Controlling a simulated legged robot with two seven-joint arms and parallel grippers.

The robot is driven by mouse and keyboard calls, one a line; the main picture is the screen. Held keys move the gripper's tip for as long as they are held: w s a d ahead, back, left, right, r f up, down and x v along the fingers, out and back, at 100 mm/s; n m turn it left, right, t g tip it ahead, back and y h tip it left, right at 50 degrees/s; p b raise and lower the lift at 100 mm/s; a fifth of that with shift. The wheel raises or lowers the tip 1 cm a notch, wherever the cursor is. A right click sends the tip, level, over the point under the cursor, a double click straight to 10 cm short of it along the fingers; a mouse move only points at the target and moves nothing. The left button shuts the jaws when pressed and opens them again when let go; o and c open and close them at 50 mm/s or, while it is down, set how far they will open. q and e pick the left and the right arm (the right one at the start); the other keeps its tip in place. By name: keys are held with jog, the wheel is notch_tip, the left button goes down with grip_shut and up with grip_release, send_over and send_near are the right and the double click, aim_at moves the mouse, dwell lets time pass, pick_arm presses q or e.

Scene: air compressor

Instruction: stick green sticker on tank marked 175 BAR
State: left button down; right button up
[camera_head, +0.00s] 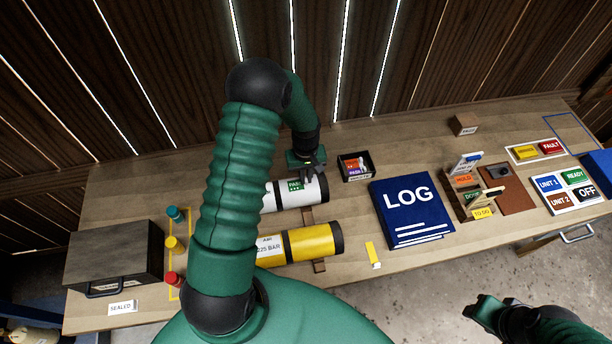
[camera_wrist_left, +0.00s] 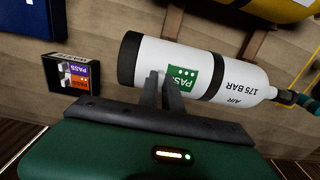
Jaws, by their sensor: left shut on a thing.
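The white tank (camera_head: 312,190) lies on the table. In the left wrist view the tank (camera_wrist_left: 222,72) reads "AIR 175 BAR" and has a black end cap and a black band. The green sticker (camera_wrist_left: 183,76), marked PASS with white dots, lies against the tank's side between cap and band; it also shows in the head view (camera_head: 296,185). My left gripper (camera_wrist_left: 163,82) is shut on the green sticker's edge, its fingertips at the tank. Whether the sticker is stuck cannot be seen. My right gripper (camera_head: 482,312) is low at the right, away from the tank; its jaw gap is unclear.
A yellow tank (camera_head: 312,241) marked 225 BAR lies in front of the white one. A small black tray (camera_head: 343,178) with purple and orange stickers is right of it. The blue LOG book (camera_head: 408,212) lies further right. A dark box (camera_head: 115,250) stands left.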

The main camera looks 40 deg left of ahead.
pick_arm(q)
jog(key=c, duration=1.5)
grip_release()
jog(key=shift+o, duration=0.2)
jog(key=shift+r, duration=0.1)
notch_tip(320, 180, up, 17)
jog(key=b, duration=0.3)
jog(key=s+d+f+m+t+b, duration=0.1)
jog(key=s+d+f+m, duration=0.3)
jog(key=d, duration=0.4)
jog(key=s+d+f+m+t+b, duration=0.1)
jog(key=s+d+f+m+b, duration=0.2)
jog(key=s+d+m, duration=0.3)
jog(key=shift+s+d+f+t, duration=0.3)
jog(key=shift+s+d+f, duration=0.3)
jog(key=shift+d, duration=0.25)
